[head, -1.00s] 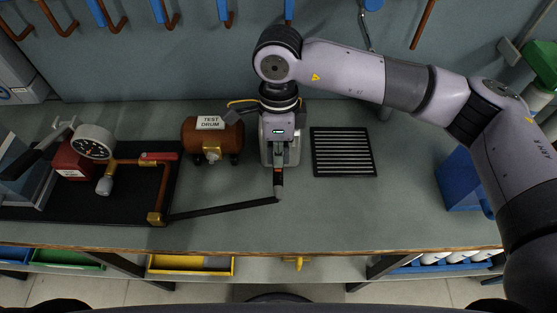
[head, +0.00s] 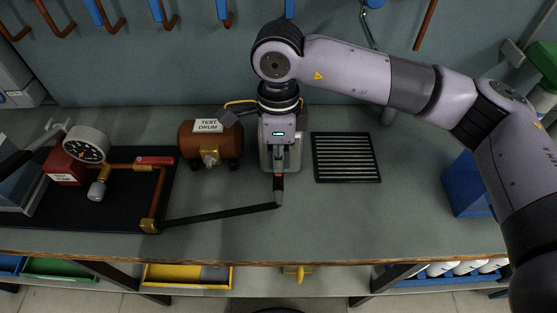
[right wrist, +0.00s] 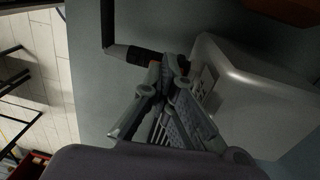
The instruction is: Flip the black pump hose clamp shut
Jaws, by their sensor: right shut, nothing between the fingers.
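A black hose (head: 215,215) runs across the bench from a brass elbow (head: 150,226) to a fitting (head: 278,190) just below my right gripper (head: 279,172). In the right wrist view the fitting (right wrist: 138,55) is a dark sleeve with an orange ring, beside the fingertips of my right gripper (right wrist: 177,64). The fingers are shut with nothing between them. I cannot tell whether they touch the fitting. I cannot make out the clamp's lever or its position. A pale grey housing (right wrist: 235,85) lies behind the fingers. My left gripper is not in view.
A copper test drum (head: 210,148) stands left of my right gripper. Further left are a gauge (head: 85,147), copper pipes and a red-handled valve (head: 155,161) on a black board. A black grille (head: 346,158) and a blue bin (head: 464,187) lie to the right. The front bench is mostly clear.

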